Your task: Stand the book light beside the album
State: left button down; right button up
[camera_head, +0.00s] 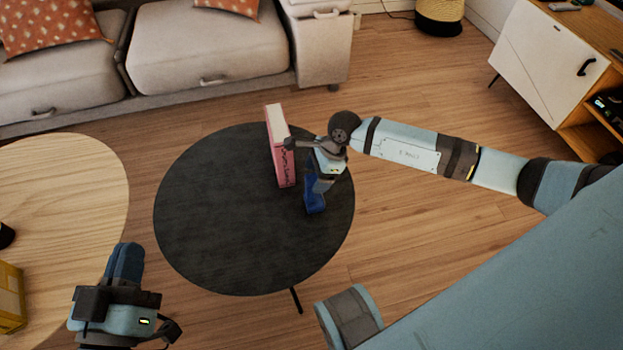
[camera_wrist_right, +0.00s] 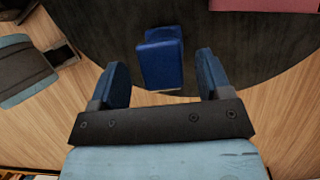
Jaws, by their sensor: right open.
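The pink album (camera_head: 281,155) with a pale top edge stands upright on the dark round table (camera_head: 215,220). In the right wrist view the book light (camera_wrist_right: 161,66) shows between the two open fingers, with space on both sides. The album's pink edge (camera_wrist_right: 270,4) shows at the top right there. My left gripper (camera_head: 125,262) hangs at the lower left, away from both; its finger gap is unclear.
A pale wooden table (camera_head: 70,190) stands at the left, with a yellow box (camera_head: 10,298) at its edge. A sofa (camera_head: 205,50) is behind the dark table. A white-fronted cabinet (camera_head: 548,62) stands at the right. The dark table's left and front are clear.

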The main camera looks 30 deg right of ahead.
jog(key=w+p+v, duration=0.1)
jog(key=p+v, duration=0.1)
jog(key=v, duration=0.5)
jog(key=s+a+r+m+y, duration=0.25)
jog(key=s+a+y, duration=0.2)
jog(key=a, duration=0.35)
jog(key=s+a+r+m+y, duration=0.1)
jog(key=s+a+r+y, duration=0.3)
jog(key=a, duration=0.4)
jog(key=s+a+r+m+t+y, duration=0.2)
jog(key=s+a+r+m+y, duration=0.35)
jog(key=r+m+y, duration=0.2)
pick_arm(q)
jog(key=r+t, duration=0.1)
jog(key=r, duration=0.2)
jog(key=shift+a+r, duration=0.1)
jog(key=shift+a, duration=0.1)
pick_arm(e)
jog(key=s+d+r+n+t+h, duration=0.1)
jog(key=n+t, duration=0.4)
jog(key=n, duration=0.6)
jog(key=d+r+n+t+h, duration=0.2)
jog(key=r+n+t+h, duration=0.2)
jog(key=n, duration=0.8)
jog(key=s+d+r+n+t+h, duration=0.1)
jog(key=n+t+h, duration=0.5)
jog(key=n, duration=0.6)
jog(key=shift+s+d+r, duration=0.25)
jog(key=shift+s+r, duration=0.1)
jog(key=shift+r, duration=0.4)
